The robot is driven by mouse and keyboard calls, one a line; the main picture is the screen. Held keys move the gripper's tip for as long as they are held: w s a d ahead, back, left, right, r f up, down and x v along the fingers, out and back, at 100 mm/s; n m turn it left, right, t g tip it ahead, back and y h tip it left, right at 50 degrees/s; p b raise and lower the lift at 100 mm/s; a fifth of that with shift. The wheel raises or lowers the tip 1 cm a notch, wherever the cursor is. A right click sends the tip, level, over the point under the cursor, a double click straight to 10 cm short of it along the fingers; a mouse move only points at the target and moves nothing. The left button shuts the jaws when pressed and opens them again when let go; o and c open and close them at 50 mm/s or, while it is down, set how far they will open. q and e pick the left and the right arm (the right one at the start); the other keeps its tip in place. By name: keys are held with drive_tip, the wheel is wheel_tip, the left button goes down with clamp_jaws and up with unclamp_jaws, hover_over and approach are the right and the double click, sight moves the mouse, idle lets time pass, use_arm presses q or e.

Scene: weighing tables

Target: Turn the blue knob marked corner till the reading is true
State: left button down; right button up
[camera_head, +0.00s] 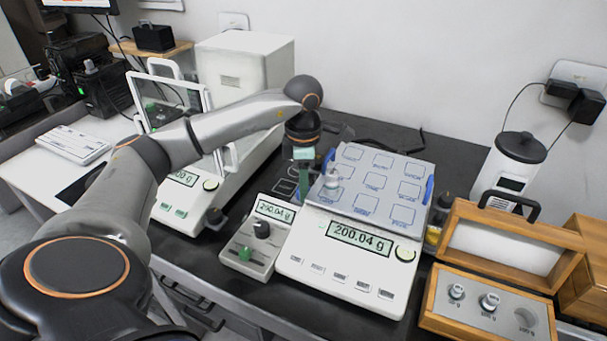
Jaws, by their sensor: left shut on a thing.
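The balance (350,258) stands mid-table, and its display (360,240) reads 200.04 g. Its grey pan (375,183) is marked with several squares. A metal weight (332,180) stands upright near the pan's left edge. Blue parts show at the pan's sides, one on the right (429,190). My left gripper (304,192) points down beside the balance's left edge, just left of the weight. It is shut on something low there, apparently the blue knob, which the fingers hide. The knob's marking cannot be read. My right gripper is not in view.
A small console (250,250) with a black knob and green button stands left of the balance. A glass-shielded balance (180,205) is farther left, under my arm. An open wooden weight case (480,325) and a white canister (510,170) stand at the right.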

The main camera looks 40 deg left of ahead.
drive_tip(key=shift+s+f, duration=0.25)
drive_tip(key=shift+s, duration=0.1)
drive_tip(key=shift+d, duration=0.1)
use_arm(q)
drive_tip(key=c, duration=0.7)
unclamp_jaws()
drive_tip(key=shift+c, duration=0.2)
drive_tip(key=shift+r, duration=0.1)
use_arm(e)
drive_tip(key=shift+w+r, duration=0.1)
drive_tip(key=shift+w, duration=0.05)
use_arm(q)
drive_tip(key=shift+r, duration=0.3)
wheel_tip(320, 180, up, 12)
drive_tip(key=p, duration=0.2)
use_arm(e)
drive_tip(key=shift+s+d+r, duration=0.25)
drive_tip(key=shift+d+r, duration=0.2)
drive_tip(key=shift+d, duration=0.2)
use_arm(q)
drive_tip(key=shift+f, duration=0.1)
